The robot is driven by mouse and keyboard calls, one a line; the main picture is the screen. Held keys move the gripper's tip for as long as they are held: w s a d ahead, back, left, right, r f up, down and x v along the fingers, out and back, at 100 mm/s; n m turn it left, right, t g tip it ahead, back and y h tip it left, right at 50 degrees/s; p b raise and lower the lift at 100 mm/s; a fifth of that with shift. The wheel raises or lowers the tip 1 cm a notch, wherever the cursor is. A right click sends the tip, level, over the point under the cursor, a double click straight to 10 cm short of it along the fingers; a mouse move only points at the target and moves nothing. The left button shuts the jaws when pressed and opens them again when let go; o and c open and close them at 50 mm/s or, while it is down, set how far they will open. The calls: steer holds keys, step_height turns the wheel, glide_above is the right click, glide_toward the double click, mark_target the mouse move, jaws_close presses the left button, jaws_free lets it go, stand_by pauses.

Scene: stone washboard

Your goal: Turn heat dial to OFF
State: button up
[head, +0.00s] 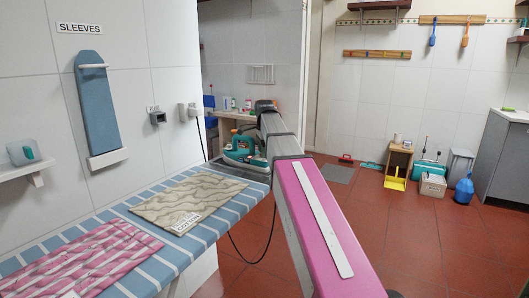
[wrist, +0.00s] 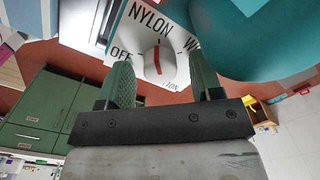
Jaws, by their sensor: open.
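The heat dial (wrist: 151,64) is a white round knob with a red mark, in the wrist view between and beyond my fingertips. Its face carries the words OFF at left, NYLON at top, and partly hidden words at right and below. The red mark stands nearly upright below NYLON, not at OFF. My gripper (wrist: 161,66) is open, with one green finger on each side of the dial; I cannot tell whether they touch it. In the head view, a teal iron (head: 240,147) stands at the far end of the ironing surface beside my arm; the dial is not discernible there.
A large teal surface (wrist: 235,35) is close to the right finger. The striped ironing board (head: 120,215) holds a beige patterned cloth (head: 185,200) and a pink striped cloth (head: 75,260). A dark cord (head: 265,245) hangs beside the board. Red floor (head: 420,240) is open at right.

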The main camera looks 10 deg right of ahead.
step_height(320, 180, up, 11)
steer(key=shift+f, duration=0.2)
stand_by(0.3)
